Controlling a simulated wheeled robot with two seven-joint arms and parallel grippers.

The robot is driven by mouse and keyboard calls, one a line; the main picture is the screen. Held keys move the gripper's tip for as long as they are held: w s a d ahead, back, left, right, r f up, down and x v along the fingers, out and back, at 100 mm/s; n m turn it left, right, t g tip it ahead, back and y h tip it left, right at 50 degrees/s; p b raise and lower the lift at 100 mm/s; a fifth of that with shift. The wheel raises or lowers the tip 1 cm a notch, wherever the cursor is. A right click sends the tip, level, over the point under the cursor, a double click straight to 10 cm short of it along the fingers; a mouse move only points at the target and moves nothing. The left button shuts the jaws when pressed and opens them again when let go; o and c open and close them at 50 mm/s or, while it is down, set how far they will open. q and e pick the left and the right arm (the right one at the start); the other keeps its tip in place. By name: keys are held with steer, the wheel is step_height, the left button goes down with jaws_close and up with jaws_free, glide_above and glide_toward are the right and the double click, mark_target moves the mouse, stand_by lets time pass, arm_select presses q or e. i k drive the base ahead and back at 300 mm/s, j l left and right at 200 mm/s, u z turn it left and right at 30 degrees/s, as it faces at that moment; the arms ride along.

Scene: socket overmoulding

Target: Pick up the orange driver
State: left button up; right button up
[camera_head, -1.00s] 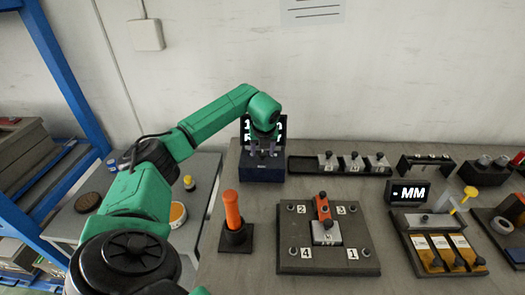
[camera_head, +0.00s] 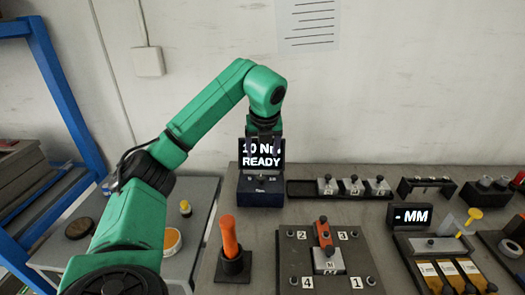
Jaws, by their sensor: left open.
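The orange driver (camera_head: 230,238) stands upright in a dark holder (camera_head: 233,266) near the front left of the bench. My left gripper (camera_head: 264,140) hangs from the green arm behind and above the driver, in front of the display of the torque tester. It is open and holds nothing that I can see. Its fingers are dark and hard to make out against the screen. It is well apart from the driver. My right gripper is not in view.
The torque tester (camera_head: 259,192) reads "10 Nm READY". A dark fixture plate (camera_head: 295,262) numbered at its corners carries a block with a red-orange clamp. Bench space around the driver's holder is clear.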

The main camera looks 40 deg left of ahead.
mark_target(228, 222)
steer(key=k, duration=2)
